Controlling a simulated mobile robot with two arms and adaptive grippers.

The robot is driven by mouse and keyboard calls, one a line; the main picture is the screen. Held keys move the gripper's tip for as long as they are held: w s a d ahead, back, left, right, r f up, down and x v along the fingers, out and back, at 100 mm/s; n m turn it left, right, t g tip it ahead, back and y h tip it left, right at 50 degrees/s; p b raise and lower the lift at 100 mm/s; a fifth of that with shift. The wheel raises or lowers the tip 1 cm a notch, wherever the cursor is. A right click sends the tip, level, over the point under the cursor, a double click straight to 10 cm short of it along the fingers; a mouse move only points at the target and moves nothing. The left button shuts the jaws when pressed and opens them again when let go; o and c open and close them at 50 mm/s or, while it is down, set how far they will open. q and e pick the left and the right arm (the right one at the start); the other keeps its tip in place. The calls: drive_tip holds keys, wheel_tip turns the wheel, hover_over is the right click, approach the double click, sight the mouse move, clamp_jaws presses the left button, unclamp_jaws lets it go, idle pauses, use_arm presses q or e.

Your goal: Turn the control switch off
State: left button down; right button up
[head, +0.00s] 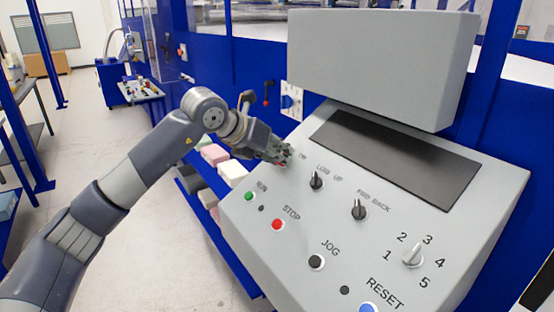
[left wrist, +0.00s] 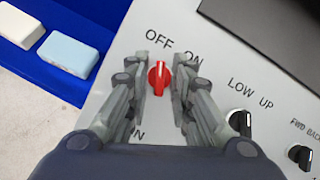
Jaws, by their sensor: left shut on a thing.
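The control switch is a red knob (left wrist: 159,78) on the sloped grey panel, below the OFF and ON labels in the left wrist view. Its pale pointer mark points up in that view, towards the OFF label. My left gripper (left wrist: 160,88) has one finger on each side of the knob and is shut on it. In the head view my left gripper (head: 284,157) is at the panel's upper left corner, and its fingers cover most of the knob there. My right gripper is not in view.
The grey console (head: 290,265) also carries a LOW/UP switch (head: 317,180), a FWD/BACK switch (head: 359,209), a green RUN button (head: 249,196), a red STOP button (head: 278,225) and a numbered dial (head: 413,255). Foam blocks (head: 232,172) lie on a blue shelf left of it.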

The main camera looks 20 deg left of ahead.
use_arm(q)
drive_tip(key=shift+r+n+y+b, duration=0.1)
drive_tip(key=shift+n+y+b, duration=0.45)
drive_tip(key=shift+n, duration=1.15)
drive_tip(key=c, duration=1.7)
unclamp_jaws()
drive_tip(key=v, duration=1.2)
